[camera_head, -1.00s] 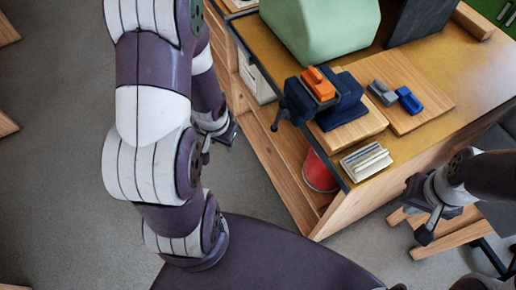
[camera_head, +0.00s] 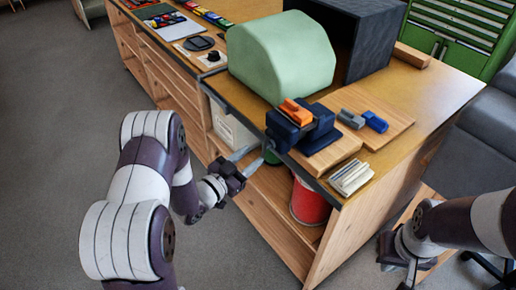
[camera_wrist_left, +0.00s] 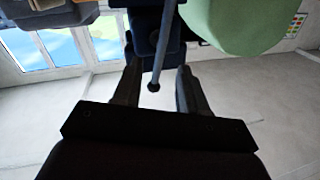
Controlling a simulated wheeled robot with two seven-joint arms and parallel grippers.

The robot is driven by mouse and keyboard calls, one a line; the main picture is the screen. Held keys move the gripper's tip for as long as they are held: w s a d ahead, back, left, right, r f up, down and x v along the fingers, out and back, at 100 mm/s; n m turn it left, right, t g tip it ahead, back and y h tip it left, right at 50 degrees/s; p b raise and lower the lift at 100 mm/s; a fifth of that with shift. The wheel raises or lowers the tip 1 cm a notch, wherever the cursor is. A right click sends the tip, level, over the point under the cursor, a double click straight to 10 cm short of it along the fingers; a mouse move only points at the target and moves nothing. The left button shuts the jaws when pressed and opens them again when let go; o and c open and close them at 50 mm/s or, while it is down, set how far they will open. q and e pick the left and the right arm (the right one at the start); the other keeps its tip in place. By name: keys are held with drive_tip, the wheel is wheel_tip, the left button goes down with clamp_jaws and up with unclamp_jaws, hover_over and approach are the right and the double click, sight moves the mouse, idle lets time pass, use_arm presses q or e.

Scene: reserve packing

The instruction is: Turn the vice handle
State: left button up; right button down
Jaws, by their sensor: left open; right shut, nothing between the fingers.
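The dark blue vice (camera_head: 318,132) stands on a wooden board at the bench's near edge, with an orange block (camera_head: 296,112) at its jaws. In the left wrist view the vice handle (camera_wrist_left: 164,52) is a thin grey rod ending in a dark ball. My left gripper (camera_head: 250,160) is open beside the vice's front, past the bench edge. In the left wrist view its fingers (camera_wrist_left: 157,90) stand either side of the handle's ball end, with gaps visible on both sides. My right gripper (camera_head: 408,276) is shut and empty, low at the right.
A green rounded case (camera_head: 280,55) stands behind the vice, next to a dark box (camera_head: 365,35). Small grey and blue blocks (camera_head: 375,122) lie on a board to the right. A red bin (camera_head: 309,203) sits on the shelf below. Floor at the left is clear.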

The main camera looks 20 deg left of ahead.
sight(264, 147)
use_arm(q)
drive_tip(key=x, duration=0.5)
drive_tip(key=shift+a+f, duration=0.1)
drive_tip(key=shift+f, duration=0.05)
drive_tip(key=shift+s, duration=0.1)
use_arm(e)
drive_tip(key=shift+w+r, duration=0.1)
drive_tip(key=shift+r, duration=0.25)
use_arm(q)
drive_tip(key=shift+c, duration=0.2)
